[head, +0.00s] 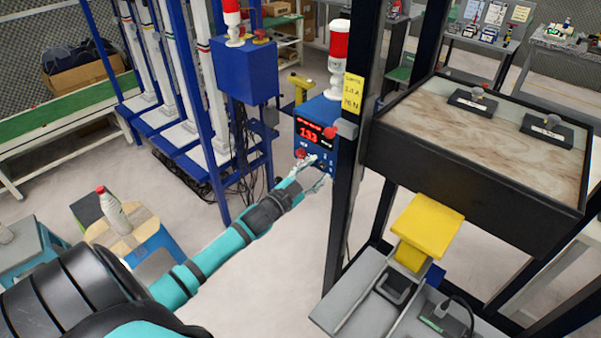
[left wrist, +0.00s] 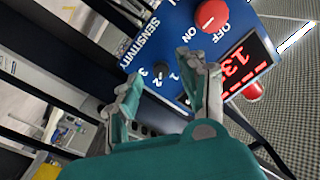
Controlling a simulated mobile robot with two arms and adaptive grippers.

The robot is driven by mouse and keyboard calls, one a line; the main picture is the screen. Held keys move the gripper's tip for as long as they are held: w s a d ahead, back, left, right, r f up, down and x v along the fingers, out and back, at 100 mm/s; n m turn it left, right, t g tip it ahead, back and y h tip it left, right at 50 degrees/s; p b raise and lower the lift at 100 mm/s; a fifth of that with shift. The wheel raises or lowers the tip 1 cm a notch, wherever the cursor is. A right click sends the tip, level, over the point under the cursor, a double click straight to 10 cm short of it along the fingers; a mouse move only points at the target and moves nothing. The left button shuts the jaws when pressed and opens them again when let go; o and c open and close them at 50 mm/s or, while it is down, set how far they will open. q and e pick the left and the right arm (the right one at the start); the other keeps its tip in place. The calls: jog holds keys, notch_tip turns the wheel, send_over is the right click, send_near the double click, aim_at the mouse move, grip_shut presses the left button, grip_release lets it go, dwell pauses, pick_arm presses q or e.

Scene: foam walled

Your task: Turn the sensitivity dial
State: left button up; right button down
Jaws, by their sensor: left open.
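The blue control box (head: 322,108) is mounted by a dark post in the middle of the head view. Its panel (left wrist: 185,25) fills the upper middle of the left wrist view, tilted, with the word SENSITIVITY printed on it. The small dark sensitivity dial (left wrist: 158,70) shows beside that word, near numbers. My left gripper (head: 318,174) is at the lower part of the panel. In the left wrist view its two fingers (left wrist: 166,72) are open and spread on either side of the dial area. I cannot tell whether they touch it. My right gripper is not in view.
A red digital display (left wrist: 245,64) and a red ON/OFF knob (left wrist: 212,15) are on the same panel. A red and white beacon (head: 338,50) stands on the box. A dark-framed bench (head: 470,150) is close on the right, with a yellow block (head: 425,225) below it.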

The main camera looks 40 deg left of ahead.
pick_arm(q)
jog(key=s, duration=1)
jog(key=shift+s+a, duration=0.3)
jog(key=shift+a, duration=0.05)
jog(key=shift+f, duration=0.1)
